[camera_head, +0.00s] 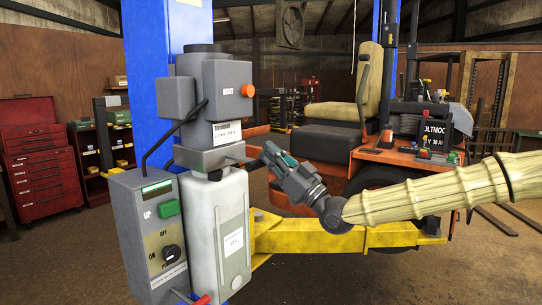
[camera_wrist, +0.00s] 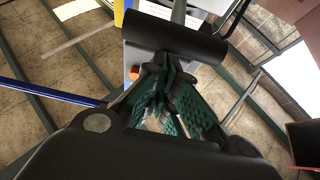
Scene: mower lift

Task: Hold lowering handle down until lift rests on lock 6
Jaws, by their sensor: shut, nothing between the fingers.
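The lift's power unit stands on the blue column (camera_head: 150,65) in the head view. A short lowering handle (camera_head: 238,158) sticks out to the right from its grey block, above the white tank (camera_head: 222,225). My gripper (camera_head: 267,150) is shut and empty, just right of the handle. In the wrist view my closed green-padded fingers (camera_wrist: 168,85) point at a dark cylindrical bar (camera_wrist: 175,38), apparently the handle's grip. I cannot tell whether they touch it. The yellow lift arm (camera_head: 290,236) is low, under the orange ride-on machine (camera_head: 345,150). The lock position does not show clearly.
A grey control box (camera_head: 155,235) with a green UP button and a black knob stands left of the tank. A grey box with an orange button (camera_head: 248,90) sits above the handle. A red tool cabinet (camera_head: 40,155) stands far left. Open floor lies between.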

